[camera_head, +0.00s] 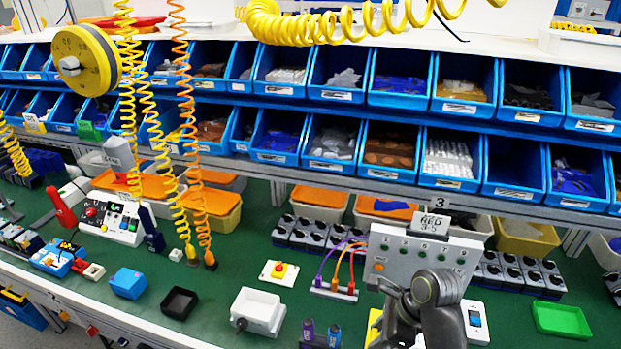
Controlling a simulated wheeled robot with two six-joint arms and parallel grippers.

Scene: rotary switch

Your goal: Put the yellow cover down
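My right gripper (405,305) is at the bottom right, in front of the grey control panel. Its fingers are not clear enough to show open or shut. My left gripper is not in view.
The grey control panel (420,250) stands behind my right gripper. A black open box (179,302) and a blue box (128,282) lie left. A green tray (561,320) lies right. Blue bins (388,145) line the back, and coiled cables hang at left.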

